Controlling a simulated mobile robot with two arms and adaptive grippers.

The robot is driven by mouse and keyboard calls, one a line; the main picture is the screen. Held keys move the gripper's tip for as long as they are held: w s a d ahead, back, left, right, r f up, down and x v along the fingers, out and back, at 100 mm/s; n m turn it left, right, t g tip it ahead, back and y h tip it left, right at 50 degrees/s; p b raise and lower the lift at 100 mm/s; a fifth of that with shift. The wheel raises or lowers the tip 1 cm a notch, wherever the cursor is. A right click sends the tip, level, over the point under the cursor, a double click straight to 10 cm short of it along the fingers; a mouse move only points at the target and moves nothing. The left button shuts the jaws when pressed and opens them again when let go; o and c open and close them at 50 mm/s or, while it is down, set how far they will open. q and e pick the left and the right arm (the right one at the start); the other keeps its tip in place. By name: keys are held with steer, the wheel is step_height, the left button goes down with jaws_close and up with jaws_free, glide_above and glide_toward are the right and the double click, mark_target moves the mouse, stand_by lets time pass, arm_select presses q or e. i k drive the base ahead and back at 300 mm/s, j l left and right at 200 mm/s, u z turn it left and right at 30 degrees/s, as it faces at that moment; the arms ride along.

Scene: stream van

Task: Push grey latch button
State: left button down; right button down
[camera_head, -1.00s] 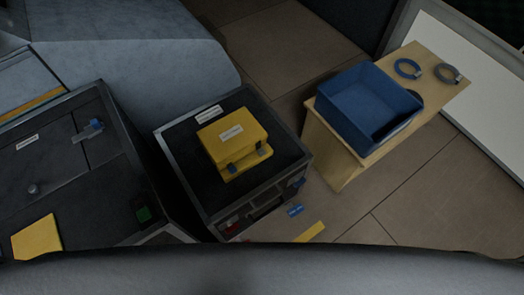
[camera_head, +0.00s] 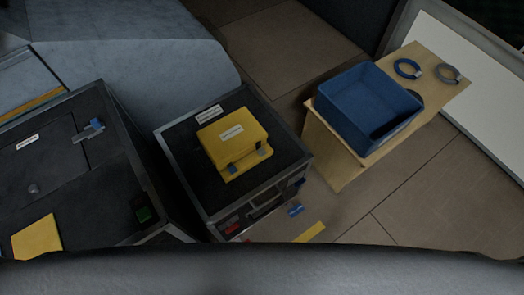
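A yellow case (camera_head: 231,131) with a pale label sits on the dark top of the middle equipment case. Two small grey-blue latches show on its front edge, one at the left (camera_head: 232,168) and one at the right (camera_head: 261,151). On the dark cabinet at left there is a small grey round knob (camera_head: 33,188) and a blue and grey latch (camera_head: 89,129). I cannot tell which of these is the grey latch button. Neither of my grippers is in view.
A wooden stand (camera_head: 336,168) at right holds a blue bin (camera_head: 366,101), a blue ring (camera_head: 407,69) and a grey ring (camera_head: 448,74). The tiled floor (camera_head: 420,200) right of the stand is clear.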

mark_target(261, 152)
steer(key=i+l+u, duration=0.2)
steer(key=l+u, duration=0.2)
steer(key=l, duration=0.25)
steer(key=i+l+u, duration=0.15)
steer(key=l+u, duration=0.2)
steer(key=l, duration=0.3)
steer(key=l+u, duration=0.4)
steer(key=l, duration=0.3)
